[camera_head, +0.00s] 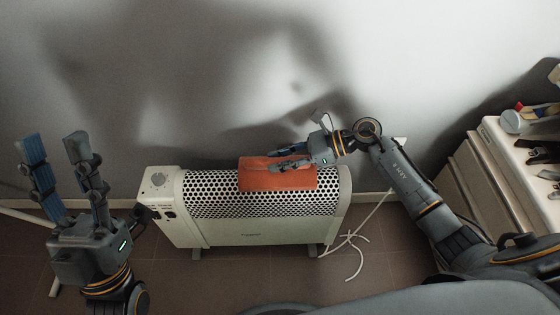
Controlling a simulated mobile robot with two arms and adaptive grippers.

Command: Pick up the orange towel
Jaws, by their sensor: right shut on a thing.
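The orange towel (277,181) lies draped over the top of a white heater (222,233) with a perforated grille. My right gripper (276,160) reaches in from the right and is shut on the towel's upper edge. The towel still rests against the heater's top and front. My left gripper (54,150) is at the left, fingers pointing up and spread apart, open and empty. It is well away from the towel, to the left of the heater.
The heater stands on a brown tiled floor close to a grey wall. A white cable (352,240) hangs to its right. A white cabinet (497,170) with several items on top stands at the right. The floor in front is clear.

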